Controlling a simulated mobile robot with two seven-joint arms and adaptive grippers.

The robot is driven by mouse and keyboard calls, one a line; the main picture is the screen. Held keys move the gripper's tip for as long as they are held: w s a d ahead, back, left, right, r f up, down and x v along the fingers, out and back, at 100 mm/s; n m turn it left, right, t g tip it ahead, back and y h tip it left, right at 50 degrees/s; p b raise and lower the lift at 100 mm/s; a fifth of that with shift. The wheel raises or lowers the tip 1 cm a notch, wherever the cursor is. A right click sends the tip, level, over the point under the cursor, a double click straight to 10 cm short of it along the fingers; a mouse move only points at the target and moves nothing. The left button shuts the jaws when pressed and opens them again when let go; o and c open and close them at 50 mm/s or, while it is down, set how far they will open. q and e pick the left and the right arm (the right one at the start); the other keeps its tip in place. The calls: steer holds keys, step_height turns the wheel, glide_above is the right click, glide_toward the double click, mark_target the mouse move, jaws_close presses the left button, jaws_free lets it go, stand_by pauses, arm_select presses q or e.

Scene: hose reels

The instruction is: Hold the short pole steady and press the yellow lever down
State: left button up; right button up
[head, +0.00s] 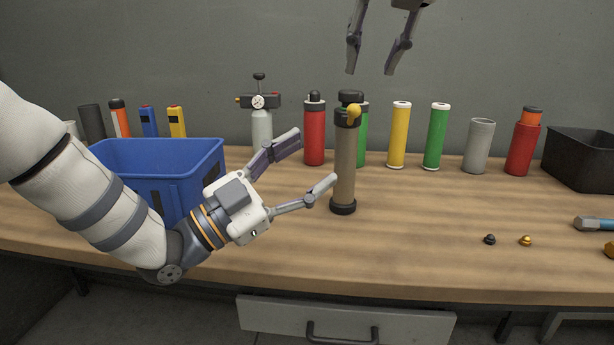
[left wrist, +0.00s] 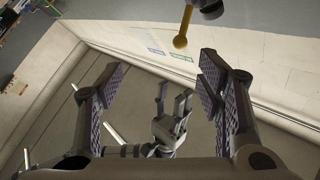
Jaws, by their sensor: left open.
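The short pole (head: 345,170) is a brown upright cylinder with a black foot and black head, standing on the bench. The yellow lever (head: 353,112) ends in a ball at its head; the lever also shows near the top of the left wrist view (left wrist: 181,40). My left gripper (head: 315,161) is open, just left of the pole, its lower fingertip close to the shaft; contact cannot be told. In the left wrist view the gap between its fingers (left wrist: 162,75) holds no pole. My right gripper (head: 371,73) is open and empty above the pole, fingers pointing down.
A blue bin (head: 160,165) stands left behind my left gripper. Red (head: 314,135), yellow (head: 398,136) and green cylinders line the back, with a black bin (head: 580,160) at right. Two small knobs (head: 490,239) lie front right. The bench front around the pole is clear.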

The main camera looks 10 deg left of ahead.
mark_target(340, 147)
arm_select(q)
steer(key=w+d+n+y, duration=0.2)
steer(key=w+n, duration=0.1)
steer(key=w, duration=0.2)
steer(key=w+d+f+n+t+y, duration=0.1)
steer(key=w+d+n+y, duration=0.1)
steer(key=w, duration=0.4)
steer(key=w+d+f+n+y, duration=0.1)
steer(key=w+d+n+y, duration=0.1)
steer(key=w, duration=0.4)
steer(key=shift+w+d+f+n+y, duration=0.15)
steer(key=shift+n+y, duration=0.25)
steer(key=shift+n, duration=0.3)
steer(key=shift+w+a+n+y, duration=0.1)
steer(key=shift+n+y, duration=0.3)
steer(key=shift+n, duration=0.3)
arm_select(e)
steer(key=shift+a, duration=0.1)
arm_select(q)
steer(key=shift+c, duration=0.6)
jaws_close()
arm_select(e)
jaws_close()
